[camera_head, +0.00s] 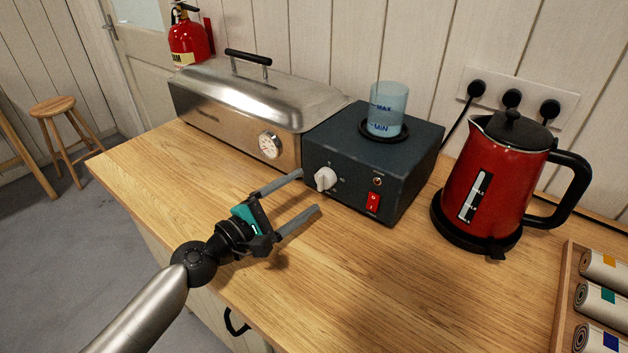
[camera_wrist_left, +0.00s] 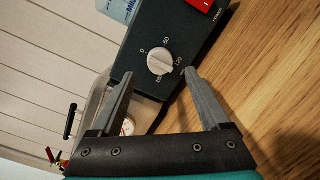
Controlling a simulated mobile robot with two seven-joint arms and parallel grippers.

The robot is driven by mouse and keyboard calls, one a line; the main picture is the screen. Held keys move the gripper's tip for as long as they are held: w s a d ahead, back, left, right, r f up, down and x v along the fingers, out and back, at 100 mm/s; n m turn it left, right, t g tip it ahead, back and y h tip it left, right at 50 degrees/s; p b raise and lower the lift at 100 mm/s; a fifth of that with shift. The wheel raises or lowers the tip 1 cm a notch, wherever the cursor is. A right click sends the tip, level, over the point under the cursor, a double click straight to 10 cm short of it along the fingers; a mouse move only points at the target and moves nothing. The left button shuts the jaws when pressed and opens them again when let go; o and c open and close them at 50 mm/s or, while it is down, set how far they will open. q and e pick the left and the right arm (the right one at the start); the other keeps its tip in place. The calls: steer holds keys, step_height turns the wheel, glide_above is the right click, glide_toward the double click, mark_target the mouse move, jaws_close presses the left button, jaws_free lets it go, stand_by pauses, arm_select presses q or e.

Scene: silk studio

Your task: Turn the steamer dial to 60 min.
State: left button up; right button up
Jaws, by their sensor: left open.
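The steamer's control box (camera_head: 362,188) is dark grey and stands on the wooden counter. Its dial is a white knob (camera_head: 326,178) on the front face. In the left wrist view the white dial (camera_wrist_left: 160,61) shows with printed marks around it, among them a 0 and what looks like 60. Which mark the dial points to is too small to tell for sure. My left gripper (camera_head: 310,191) is open and empty, just in front of the dial, apart from it. In the left wrist view its fingers (camera_wrist_left: 158,77) frame the dial from below. My right gripper is not in view.
A steel steamer chest (camera_head: 240,105) with a gauge stands left of the box. A water beaker (camera_head: 388,110) sits on top. A red rocker switch (camera_head: 373,201) is right of the dial. A red kettle (camera_head: 492,180) stands further right. The counter in front (camera_head: 330,280) is clear.

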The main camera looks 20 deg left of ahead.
mark_target(324, 180)
arm_select(q)
steer(key=shift+x, duration=2.1)
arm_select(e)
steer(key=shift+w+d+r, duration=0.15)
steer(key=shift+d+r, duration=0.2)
arm_select(q)
steer(key=shift+c, duration=0.2)
jaws_close()
